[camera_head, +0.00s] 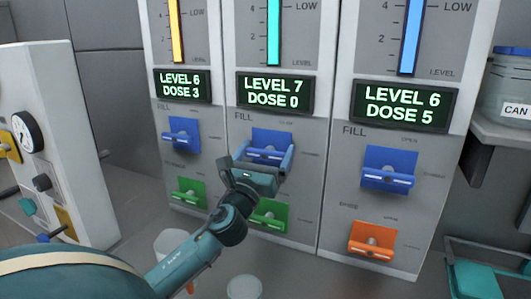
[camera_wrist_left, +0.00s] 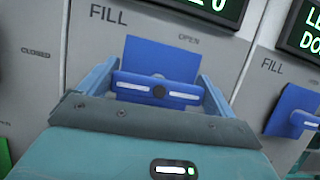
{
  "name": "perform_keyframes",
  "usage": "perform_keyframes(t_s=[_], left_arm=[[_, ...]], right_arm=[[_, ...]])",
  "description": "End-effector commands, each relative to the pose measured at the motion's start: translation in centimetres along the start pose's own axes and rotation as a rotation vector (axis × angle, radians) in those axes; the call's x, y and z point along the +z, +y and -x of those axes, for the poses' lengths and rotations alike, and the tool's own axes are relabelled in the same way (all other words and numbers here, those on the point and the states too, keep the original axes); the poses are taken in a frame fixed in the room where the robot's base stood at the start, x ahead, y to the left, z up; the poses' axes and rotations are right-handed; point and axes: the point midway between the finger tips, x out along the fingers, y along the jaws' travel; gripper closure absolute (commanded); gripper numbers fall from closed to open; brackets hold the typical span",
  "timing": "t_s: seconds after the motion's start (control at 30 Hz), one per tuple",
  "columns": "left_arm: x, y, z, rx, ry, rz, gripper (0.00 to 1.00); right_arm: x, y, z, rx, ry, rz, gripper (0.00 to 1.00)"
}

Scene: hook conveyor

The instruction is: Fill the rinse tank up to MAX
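Three panel columns each carry a level gauge, a screen and a blue FILL handle; no tank name is readable. The middle screen (camera_head: 275,91) reads LEVEL 7, DOSE 0. My left gripper (camera_head: 265,156) is at the middle blue FILL handle (camera_wrist_left: 157,90), its fingers spread apart at the two ends of the bar. The bar lies crosswise; I cannot tell whether the fingers touch it. The left screen (camera_head: 183,85) reads LEVEL 6, DOSE 3, above a blue handle (camera_head: 181,136). The right screen (camera_head: 403,106) reads LEVEL 6, DOSE 5, above a blue handle (camera_head: 388,178).
Lower handles sit below: green at left (camera_head: 188,192), green in the middle (camera_head: 268,215) partly behind my arm, orange at right (camera_head: 371,248). A cabinet with a dial (camera_head: 27,131) stands at left. A labelled can (camera_head: 507,95) sits on a shelf at right.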

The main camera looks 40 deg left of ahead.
Motion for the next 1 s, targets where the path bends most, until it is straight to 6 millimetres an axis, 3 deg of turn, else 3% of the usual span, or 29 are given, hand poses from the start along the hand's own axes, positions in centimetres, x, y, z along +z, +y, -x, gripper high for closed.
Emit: perform_keyframes(t_s=[0.2,0.57,1.0], left_arm=[[0.00,-0.01,0.02,0.000,0.000,0.000,0.32],[0.05,0.02,0.00,0.033,0.001,0.078,0.32],[0.08,0.16,-0.03,0.150,0.001,0.361,0.32]], right_arm=[[0.00,0.01,-0.01,0.000,0.000,0.000,0.64],[-0.40,0.02,0.21,0.002,0.000,0.005,0.64],[-0.80,0.15,0.79,0.012,-0.021,0.037,0.64]])
